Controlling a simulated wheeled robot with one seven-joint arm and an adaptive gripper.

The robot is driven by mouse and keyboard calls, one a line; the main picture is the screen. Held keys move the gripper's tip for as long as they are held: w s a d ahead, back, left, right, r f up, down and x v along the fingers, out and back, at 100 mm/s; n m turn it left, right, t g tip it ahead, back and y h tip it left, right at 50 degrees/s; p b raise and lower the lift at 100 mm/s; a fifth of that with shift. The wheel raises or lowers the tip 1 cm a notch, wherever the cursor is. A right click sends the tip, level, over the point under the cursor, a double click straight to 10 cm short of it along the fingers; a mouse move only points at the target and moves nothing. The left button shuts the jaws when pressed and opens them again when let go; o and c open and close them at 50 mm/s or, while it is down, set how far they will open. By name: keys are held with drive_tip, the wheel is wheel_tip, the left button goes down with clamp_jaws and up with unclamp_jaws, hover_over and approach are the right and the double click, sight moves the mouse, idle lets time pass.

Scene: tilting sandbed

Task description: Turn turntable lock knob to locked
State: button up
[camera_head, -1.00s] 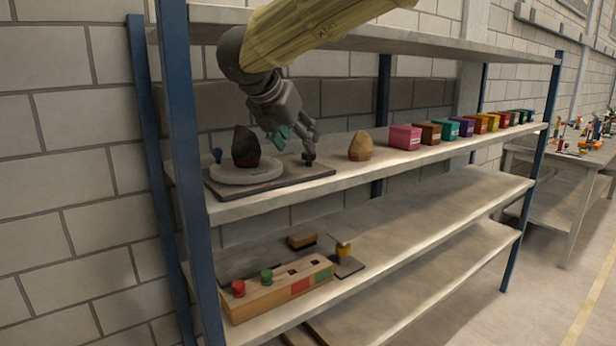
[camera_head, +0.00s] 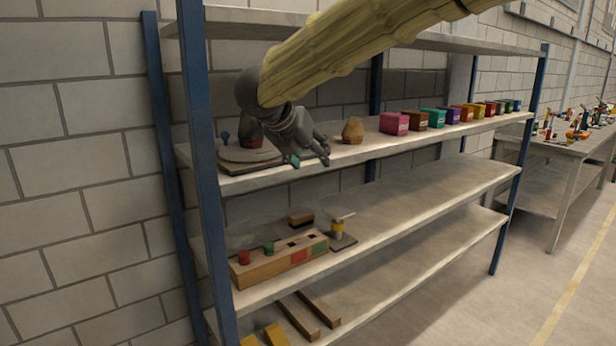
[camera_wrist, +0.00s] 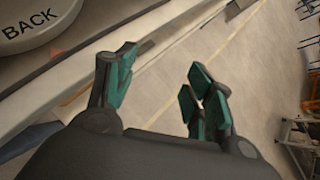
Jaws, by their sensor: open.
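The turntable (camera_head: 240,155) is a round grey disc on a flat base at the left end of the upper shelf. A dark stone (camera_head: 250,138) stands on it, partly hidden by my arm. In the wrist view, the disc (camera_wrist: 40,22) shows the word BACK at the top left. The lock knob cannot be told apart clearly now; my gripper overlaps the base's right end, where a dark knob showed earlier. My gripper (camera_head: 306,155) is at the shelf's front edge. In the wrist view, its teal-padded fingers (camera_wrist: 160,88) are apart, with only floor between them.
A small blue-topped pin (camera_head: 225,137) stands behind the disc. A tan stone (camera_head: 353,131) and a row of coloured boxes (camera_head: 394,123) stand to the right. A blue post (camera_head: 203,160) rises at the left. A wooden block with coloured knobs (camera_head: 275,265) lies on the shelf below.

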drive_tip(key=d+f+n, duration=0.4)
drive_tip(key=f+n, duration=0.1)
drive_tip(key=f, duration=0.6)
drive_tip(key=d+f+n, duration=0.4)
drive_tip(key=f, duration=0.7)
drive_tip(key=d+f+n, duration=0.4)
drive_tip(key=f+n, duration=0.1)
drive_tip(key=f, duration=0.6)
drive_tip(key=s+d+f+n+p, duration=0.1)
drive_tip(key=s+d+f+n, duration=0.15)
drive_tip(key=f, duration=0.35)
drive_tip(key=s+d+f+n, duration=0.1)
drive_tip(key=s+f+n, duration=0.25)
drive_tip(key=f, duration=0.35)
drive_tip(key=s+d+f+n+g+y, duration=0.35)
drive_tip(key=s+f+n, duration=0.65)
drive_tip(key=s+f, duration=0.65)
drive_tip(key=s+d+f+n+g, duration=0.1)
drive_tip(key=s+f+n, duration=0.1)
drive_tip(key=s, duration=0.7)
drive_tip(key=s+d+f+n+g+y, duration=0.1)
drive_tip(key=s+f+n+g, duration=0.1)
drive_tip(key=s, duration=0.6)
drive_tip(key=s+d+f+n+g, duration=0.1)
drive_tip(key=s+n, duration=0.3)
drive_tip(key=s, duration=0.5)
drive_tip(key=shift+s+d+f+n+g+p, duration=0.2)
drive_tip(key=shift+s+f+n+g+p, duration=0.15)
drive_tip(key=shift+f+p, duration=0.1)
